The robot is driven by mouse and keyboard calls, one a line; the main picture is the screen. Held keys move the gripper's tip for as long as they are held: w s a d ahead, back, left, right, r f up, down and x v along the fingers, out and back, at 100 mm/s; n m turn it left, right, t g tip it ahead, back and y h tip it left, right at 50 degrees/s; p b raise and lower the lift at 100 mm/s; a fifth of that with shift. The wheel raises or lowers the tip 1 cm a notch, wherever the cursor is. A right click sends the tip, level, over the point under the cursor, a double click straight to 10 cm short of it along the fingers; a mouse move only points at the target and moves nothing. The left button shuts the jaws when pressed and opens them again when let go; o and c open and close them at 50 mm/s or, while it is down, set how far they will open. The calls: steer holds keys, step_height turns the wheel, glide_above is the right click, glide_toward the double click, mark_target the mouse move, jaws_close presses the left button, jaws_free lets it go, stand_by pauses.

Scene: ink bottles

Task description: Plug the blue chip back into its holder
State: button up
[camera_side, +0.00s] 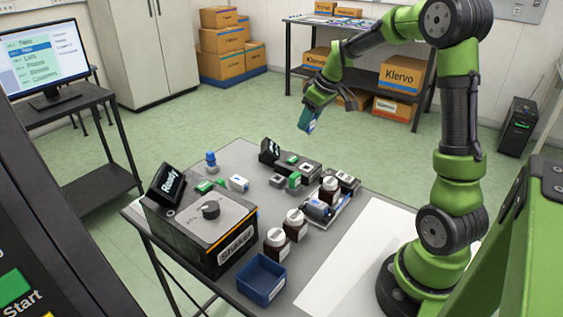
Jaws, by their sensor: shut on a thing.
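My gripper (314,103) is high above the far edge of the table, pointing down and to the left. The block hangs tilted in the air, clear of everything below. A black unit with a small tilted display (270,150) stands on the table beneath, with small grey and green blocks beside it. I cannot tell which of these parts is the chip's holder.
A shaker box with a knob (205,222) stands at the left. Brown bottles with white caps (276,242) stand at mid-table, near a blue open bin (261,279). A small blue-topped piece (211,160) stands at the back. A white sheet (350,262) lies bare at the right.

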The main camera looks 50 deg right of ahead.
steer(key=shift+r, duration=0.1)
steer(key=shift+w+a, duration=0.15)
steer(key=shift+a, duration=0.1)
steer(key=shift+w+a+f, duration=0.8)
steer(key=shift+a+f, duration=0.45)
steer(key=shift+f, duration=0.9)
steer(key=shift+w+a+f, duration=0.85)
steer(key=shift+a+f, duration=0.4)
steer(key=shift+f, duration=0.85)
steer(key=shift+w+a+f, duration=0.8)
steer(key=shift+a+f, duration=0.45)
steer(key=shift+f, duration=0.9)
steer(key=shift+f, duration=0.7)
